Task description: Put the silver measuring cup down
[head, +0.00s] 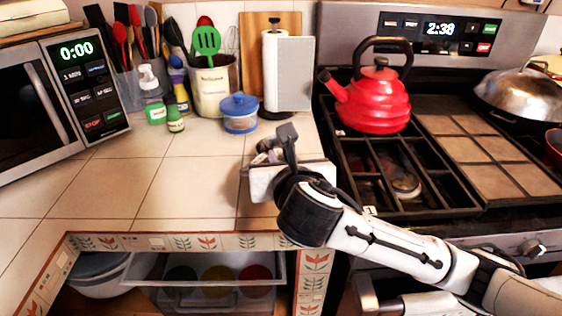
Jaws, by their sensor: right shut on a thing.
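My right arm reaches in from the right over the tiled counter (182,187). Its gripper (272,152) is near the counter's right side, close to the stove. It is shut on the silver measuring cup (266,146), which shows only as a small greyish patch behind the gripper. Most of the cup is hidden by the gripper, and I cannot tell whether it touches the counter. My left gripper is not in view.
A blue-lidded jar (240,118) stands just behind the gripper, with a paper towel roll (287,75) beyond. A red kettle (375,103) sits on the stove at right. A microwave (40,105) stands at left. The counter's middle is clear.

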